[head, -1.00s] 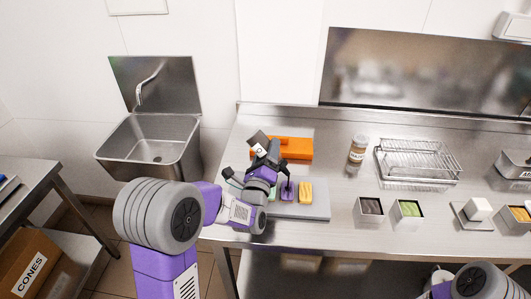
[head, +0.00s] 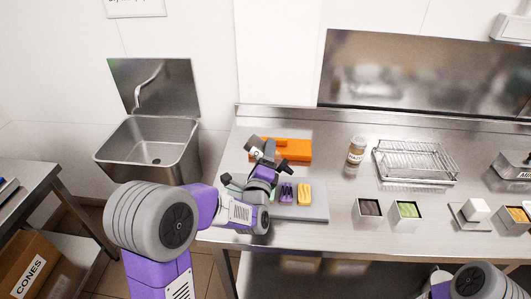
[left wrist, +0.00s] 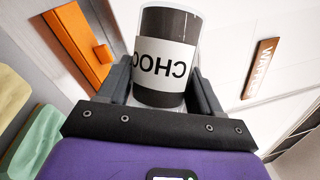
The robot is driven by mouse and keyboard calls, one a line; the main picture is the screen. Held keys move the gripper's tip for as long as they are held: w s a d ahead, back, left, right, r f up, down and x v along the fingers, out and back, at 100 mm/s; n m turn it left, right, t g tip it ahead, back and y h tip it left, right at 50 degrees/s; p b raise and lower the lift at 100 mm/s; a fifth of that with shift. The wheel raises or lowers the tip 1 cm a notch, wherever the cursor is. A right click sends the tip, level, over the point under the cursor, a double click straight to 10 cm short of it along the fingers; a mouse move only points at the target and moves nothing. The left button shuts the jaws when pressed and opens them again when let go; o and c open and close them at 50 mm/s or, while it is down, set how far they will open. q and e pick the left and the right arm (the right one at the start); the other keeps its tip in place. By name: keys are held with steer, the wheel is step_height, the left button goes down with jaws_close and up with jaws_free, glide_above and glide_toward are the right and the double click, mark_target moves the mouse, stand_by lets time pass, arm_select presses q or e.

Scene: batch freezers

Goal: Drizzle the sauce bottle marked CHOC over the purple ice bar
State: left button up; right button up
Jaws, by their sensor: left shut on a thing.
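My left gripper (head: 268,158) is shut on the sauce bottle (head: 255,147). In the left wrist view the bottle (left wrist: 164,72) is dark with a white label, and its CHOC lettering shows upside down between the fingers. The purple ice bar (head: 287,193) lies on a pale grey tray (head: 318,205), just right of and below the gripper in the head view. Dark lines show on the bar, but I cannot tell whether they are grooves or sauce. The bottle's nozzle is not clearly seen. My right gripper is out of view.
A yellow bar (head: 305,193) lies right of the purple one. An orange tray (head: 296,148) is behind. A brown-topped bottle (head: 356,151), a wire rack (head: 415,161) and small tubs (head: 408,213) stand to the right. A sink (head: 150,145) is left.

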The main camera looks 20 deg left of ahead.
arm_select(q)
steer(key=shift+n, duration=0.4)
steer(key=shift+r, duration=0.15)
steer(key=shift+r+n+g+p, duration=0.5)
steer(key=shift+r+n+p, duration=0.15)
steer(key=shift+n+p, duration=0.4)
steer(key=shift+r+n+g+p, duration=0.55)
steer(key=shift+n+p, duration=0.3)
steer(key=shift+n, duration=0.4)
steer(key=shift+r+n+g+p, duration=0.25)
steer(key=shift+r+n+p, duration=0.7)
steer(key=shift+p, duration=0.25)
steer(key=shift+r+n+g+h+p, duration=0.3)
steer(key=shift+r+n+p, duration=0.2)
steer(key=shift+n+p, duration=0.3)
steer(key=shift+n, duration=0.25)
